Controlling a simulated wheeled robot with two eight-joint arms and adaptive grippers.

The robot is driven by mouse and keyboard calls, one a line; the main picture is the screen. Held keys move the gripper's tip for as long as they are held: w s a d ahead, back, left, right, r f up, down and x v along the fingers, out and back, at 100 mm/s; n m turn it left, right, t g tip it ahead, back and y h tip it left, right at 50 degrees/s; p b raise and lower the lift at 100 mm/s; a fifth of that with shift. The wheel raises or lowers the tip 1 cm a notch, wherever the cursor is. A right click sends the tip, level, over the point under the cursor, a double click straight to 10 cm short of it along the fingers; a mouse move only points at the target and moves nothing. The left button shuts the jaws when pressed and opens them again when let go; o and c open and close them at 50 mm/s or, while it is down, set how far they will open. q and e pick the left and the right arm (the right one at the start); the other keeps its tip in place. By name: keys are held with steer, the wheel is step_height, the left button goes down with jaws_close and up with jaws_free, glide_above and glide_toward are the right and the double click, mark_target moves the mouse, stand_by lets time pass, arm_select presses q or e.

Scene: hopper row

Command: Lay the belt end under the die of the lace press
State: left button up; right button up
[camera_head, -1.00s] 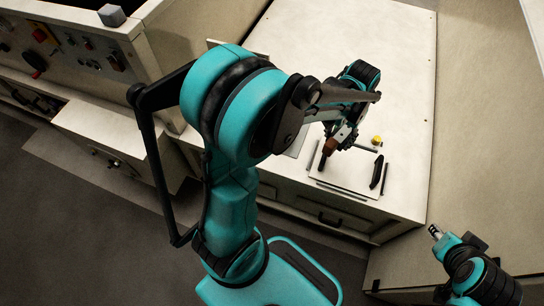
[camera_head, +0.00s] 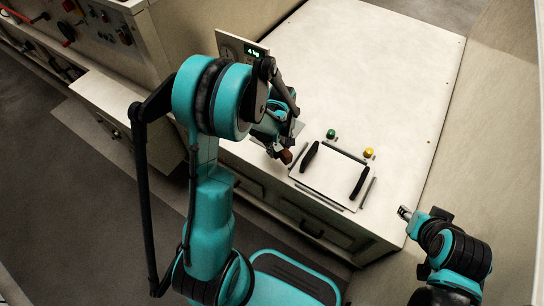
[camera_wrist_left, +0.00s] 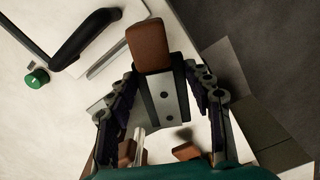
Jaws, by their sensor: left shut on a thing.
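My left gripper (camera_head: 276,148) is shut on a small brown block-like piece (camera_head: 286,156), just left of a flat white plate on the pale worktop. In the left wrist view the same brown piece (camera_wrist_left: 149,45) sticks out past the fingers (camera_wrist_left: 168,90). I cannot tell whether this piece is the belt end. The white plate (camera_head: 329,178) lies between two black bars (camera_head: 310,157) (camera_head: 359,182). I cannot make out a die; the arm hides part of the worktop. My right gripper (camera_head: 405,213) is beyond the worktop's front right corner, its jaws too small to read.
A green knob (camera_head: 331,134) and a yellow knob (camera_head: 369,152) stand behind the white plate; the green one (camera_wrist_left: 37,78) shows in the wrist view. A panel with a lit "4 kg" readout (camera_head: 253,51) is at back left. The worktop (camera_head: 380,70) behind is clear.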

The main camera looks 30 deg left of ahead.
mark_target(280, 147)
arm_select(q)
steer(key=a+f+n, duration=0.1)
steer(key=f, duration=0.1)
steer(key=f+n+b, duration=0.1)
steer(key=n, duration=0.1)
steer(key=a+f+n, duration=0.1)
steer(key=f, duration=0.1)
steer(key=shift+s+a+f+n, duration=0.2)
steer(key=shift+a+f+n, duration=0.1)
steer(key=shift+a+n, duration=0.1)
steer(key=shift+d, duration=0.1)
steer(key=shift+b, duration=0.45)
steer(key=w, duration=0.1)
steer(key=w+f+b, duration=0.1)
steer(key=w, duration=0.1)
steer(key=w+f, duration=0.1)
steer(key=w, duration=0.1)
steer(key=shift+w+d+f, duration=0.15)
steer(key=shift+d+f, duration=0.1)
steer(key=w, duration=0.4)
steer(key=shift+w+d+r, duration=0.1)
steer(key=shift+w+d, duration=0.1)
steer(key=shift+w, duration=0.2)
steer(key=shift+w+d, duration=0.1)
steer(key=shift+w, duration=0.85)
steer(key=shift+f, duration=0.25)
steer(key=o, duration=1.3)
